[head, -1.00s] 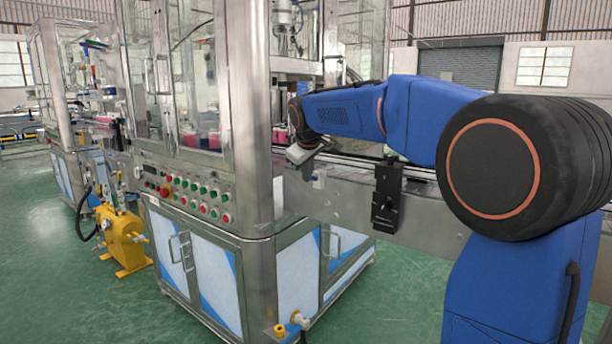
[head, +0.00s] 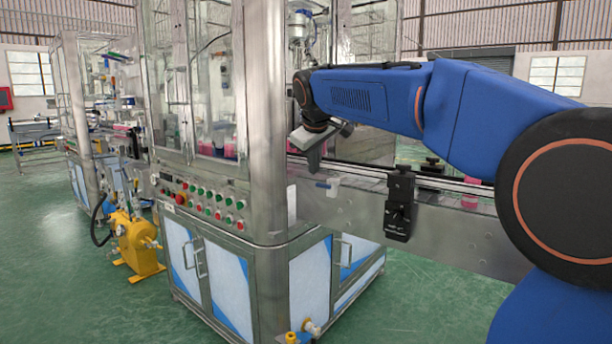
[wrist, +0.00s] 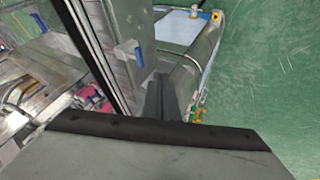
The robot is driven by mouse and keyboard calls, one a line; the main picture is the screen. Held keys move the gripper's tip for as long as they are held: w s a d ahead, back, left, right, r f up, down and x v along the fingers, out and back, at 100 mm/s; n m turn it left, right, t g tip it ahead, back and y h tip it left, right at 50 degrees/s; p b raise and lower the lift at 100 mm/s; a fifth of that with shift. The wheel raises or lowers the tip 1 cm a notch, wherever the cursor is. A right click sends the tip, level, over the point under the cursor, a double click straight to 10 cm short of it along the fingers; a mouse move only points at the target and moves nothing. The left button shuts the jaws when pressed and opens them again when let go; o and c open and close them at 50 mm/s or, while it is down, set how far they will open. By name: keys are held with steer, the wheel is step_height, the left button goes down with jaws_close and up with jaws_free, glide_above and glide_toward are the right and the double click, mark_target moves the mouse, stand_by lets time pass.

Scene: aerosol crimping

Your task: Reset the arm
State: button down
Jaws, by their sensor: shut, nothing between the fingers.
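My blue arm reaches in from the right in the head view, in front of the crimping machine (head: 263,150). My gripper (head: 314,168) hangs at its end, pointing down, beside the machine's front corner post and above the side of the conveyor (head: 350,205). In the wrist view my gripper (wrist: 158,95) shows as dark fingers close together, shut and empty. The fingertips are apart from the machine as far as I can tell.
A black bracket (head: 400,205) is fixed to the conveyor's side right of my gripper. A panel of coloured buttons (head: 205,204) is on the machine's front. A yellow unit (head: 135,245) stands at left on open green floor (head: 70,290).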

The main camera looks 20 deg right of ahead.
steer(key=s+d+f+m, duration=0.1)
steer(key=s+f+m, duration=0.1)
steer(key=s+f, duration=0.8)
steer(key=s+d+f+m+g+y, duration=0.1)
steer(key=s+f+m, duration=0.1)
steer(key=s+f, duration=0.8)
steer(key=s+d+f+m+g+y, duration=0.1)
steer(key=s+f, duration=0.9)
steer(key=s, duration=1)
steer(key=shift+s+m, duration=0.4)
